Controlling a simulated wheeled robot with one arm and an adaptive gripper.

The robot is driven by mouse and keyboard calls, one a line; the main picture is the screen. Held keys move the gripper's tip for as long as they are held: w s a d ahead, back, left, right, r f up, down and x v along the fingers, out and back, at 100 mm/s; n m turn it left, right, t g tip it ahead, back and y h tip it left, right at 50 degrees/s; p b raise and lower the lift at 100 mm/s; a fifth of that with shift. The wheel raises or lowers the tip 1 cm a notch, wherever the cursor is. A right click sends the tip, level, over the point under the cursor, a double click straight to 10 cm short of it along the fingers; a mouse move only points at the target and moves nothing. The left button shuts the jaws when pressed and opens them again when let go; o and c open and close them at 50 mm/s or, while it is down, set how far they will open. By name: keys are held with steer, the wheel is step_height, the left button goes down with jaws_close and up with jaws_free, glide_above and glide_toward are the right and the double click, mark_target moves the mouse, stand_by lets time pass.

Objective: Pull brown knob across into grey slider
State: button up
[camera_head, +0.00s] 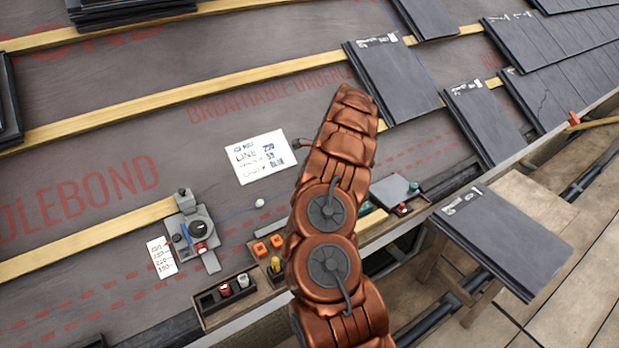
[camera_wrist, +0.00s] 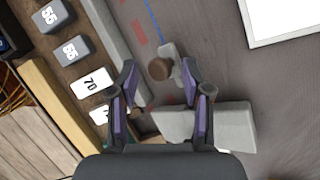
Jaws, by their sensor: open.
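In the wrist view the round brown knob (camera_wrist: 158,69) shows between the tips of my gripper (camera_wrist: 158,75), whose fingers are apart. I cannot tell whether either finger touches it. A small pale grey piece (camera_wrist: 170,53) is right beside the knob. A larger pale grey block (camera_wrist: 220,124) lies behind and right of the right finger. A long grey strip (camera_wrist: 112,35) runs to the left. I cannot tell which grey part is the slider. In the head view my copper arm hides the gripper and most of this area.
A white note card (camera_head: 262,156) lies on the membrane. A chalk-line device (camera_head: 194,232), a wooden tray (camera_head: 232,290) and a slate on a stand (camera_head: 505,240) are nearby.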

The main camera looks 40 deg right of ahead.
steer(key=v, duration=1.2)
